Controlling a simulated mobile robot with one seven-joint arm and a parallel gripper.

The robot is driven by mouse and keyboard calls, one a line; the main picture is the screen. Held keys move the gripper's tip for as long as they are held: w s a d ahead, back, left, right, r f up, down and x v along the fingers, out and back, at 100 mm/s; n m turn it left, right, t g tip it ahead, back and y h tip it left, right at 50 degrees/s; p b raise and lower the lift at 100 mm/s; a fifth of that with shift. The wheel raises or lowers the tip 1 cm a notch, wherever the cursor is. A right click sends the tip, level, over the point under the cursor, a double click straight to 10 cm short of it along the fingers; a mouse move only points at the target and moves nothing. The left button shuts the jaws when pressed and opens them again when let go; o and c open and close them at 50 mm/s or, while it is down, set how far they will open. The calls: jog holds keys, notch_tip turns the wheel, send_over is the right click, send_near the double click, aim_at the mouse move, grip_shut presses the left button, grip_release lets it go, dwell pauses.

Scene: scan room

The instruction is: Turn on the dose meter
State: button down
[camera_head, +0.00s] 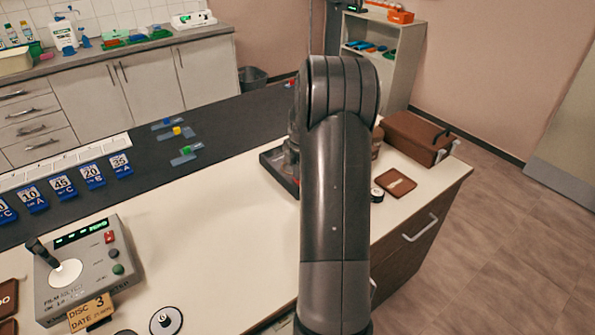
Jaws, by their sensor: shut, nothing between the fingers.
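A grey meter box (85,267) stands on the table at the lower left. Its small print is only partly readable, ending in "METER", so I cannot tell if it is the dose meter. It has a lit green display (80,233), a black lever on a white disc, a red switch (109,237) and green buttons. A white device (193,20) with a green display sits on the back counter. My arm rises through the middle of the picture and bends away at the top. My gripper's fingers are hidden behind it, far right of the grey box.
A yellow "DISC 3" plate (91,312) leans at the grey box's front. Blue numbered badges (63,185) line the dark strip. A black tray (272,160) is partly behind my arm. A brown case (416,139) sits at right.

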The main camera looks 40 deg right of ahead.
jog(key=shift+w+f+g, duration=0.35)
jog(key=shift+f+g, duration=0.45)
jog(key=shift+g, duration=0.4)
jog(key=shift+s, duration=0.1)
jog(key=shift+s+r, duration=0.15)
jog(key=shift+s, duration=0.65)
notch_tip(320, 180, up, 14)
jog(key=w, duration=0.2)
jog(key=s+a+r+m+t+h, duration=0.15)
jog(key=s+a+r+m, duration=0.25)
jog(key=a+r, duration=0.6)
jog(key=s+a+r+m+t, duration=0.2)
jog(key=s+a+m, duration=0.3)
jog(key=s+a, duration=0.45)
jog(key=s+a+f+m+t+y, duration=0.1)
jog(key=s+a+f+m+t, duration=0.2)
jog(key=s+a+m, duration=0.6)
jog(key=s+a+f, duration=0.1)
jog(key=s+a, duration=0.2)
jog(key=s, duration=0.3)
jog(key=shift+a+y, duration=0.1)
jog(key=shift+y, duration=0.15)
